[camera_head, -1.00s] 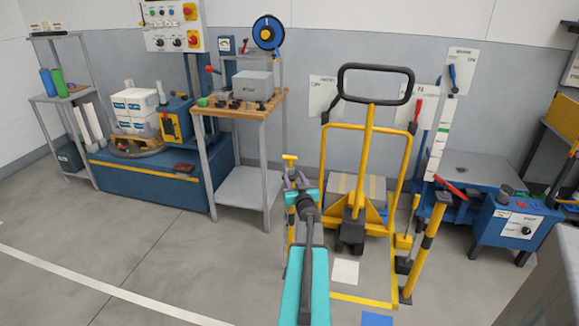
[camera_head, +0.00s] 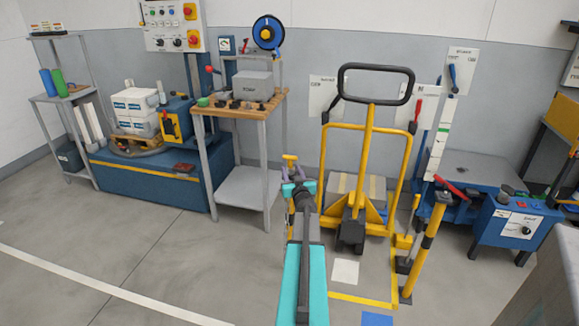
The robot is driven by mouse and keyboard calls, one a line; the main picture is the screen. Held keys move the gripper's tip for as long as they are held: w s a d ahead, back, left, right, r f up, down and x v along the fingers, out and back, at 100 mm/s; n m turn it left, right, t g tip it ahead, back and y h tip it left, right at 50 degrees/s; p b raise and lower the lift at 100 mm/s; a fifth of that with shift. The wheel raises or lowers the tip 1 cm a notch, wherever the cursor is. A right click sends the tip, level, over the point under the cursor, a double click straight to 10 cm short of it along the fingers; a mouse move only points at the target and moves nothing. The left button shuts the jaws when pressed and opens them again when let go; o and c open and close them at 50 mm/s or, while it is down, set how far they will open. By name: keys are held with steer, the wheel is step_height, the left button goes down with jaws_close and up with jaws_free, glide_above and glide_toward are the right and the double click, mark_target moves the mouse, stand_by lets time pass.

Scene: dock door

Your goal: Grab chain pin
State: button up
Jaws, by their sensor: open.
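My gripper (camera_head: 294,176) is in the lower middle of the head view, at the far end of my teal and dark grey arm. Its jaws are open and seem empty. A small yellow T-shaped top (camera_head: 290,158), possibly the chain pin, shows just beyond and above the jaws. It seems to sit on a yellow post, mostly hidden behind my gripper and arm. I cannot tell whether the jaws touch it or are around it.
A yellow hand truck (camera_head: 368,130) with a black handle stands right of my gripper. A wooden-topped workbench (camera_head: 262,113) is close on the left. A yellow-and-black post (camera_head: 425,248) with a red lever stands at right. The floor (camera_head: 150,240) at left front is clear.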

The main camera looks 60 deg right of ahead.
mark_target(291, 165)
steer(key=shift+d, duration=0.1)
steer(key=shift+s+d+x, duration=0.1)
steer(key=shift+x, duration=0.7)
steer(key=shift+s+d+x, duration=0.15)
steer(key=shift+x, duration=1.55)
steer(key=shift+r, duration=0.1)
jaws_close()
